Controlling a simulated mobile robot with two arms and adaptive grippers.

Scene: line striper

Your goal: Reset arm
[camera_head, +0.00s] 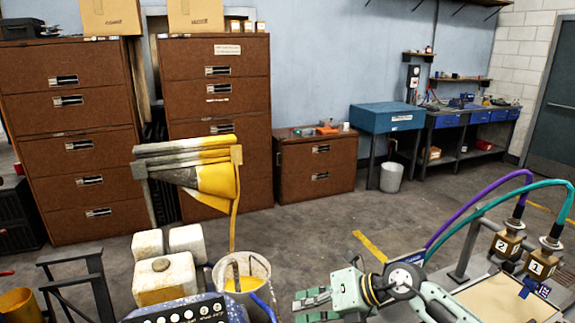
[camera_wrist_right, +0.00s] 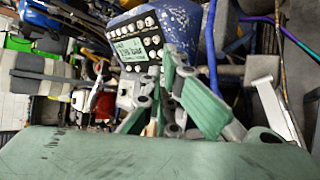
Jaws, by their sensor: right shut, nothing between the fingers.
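My right gripper (camera_head: 312,305) is at the bottom centre of the head view, its pale green fingers pointing left. It is shut and empty. The same panel (camera_head: 185,312) is at the bottom left of the head view, apart from the gripper. My right arm reaches in from the lower right. My left gripper is not in view.
A white bucket (camera_head: 258,268) with yellow paint stands behind the panel, near white-and-yellow containers (camera_head: 163,280). Purple (camera_head: 470,210) and teal (camera_head: 490,203) hoses run to two fittings numbered 1 and 2 at right. Brown cabinets (camera_head: 215,95) line the wall. The middle floor is clear.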

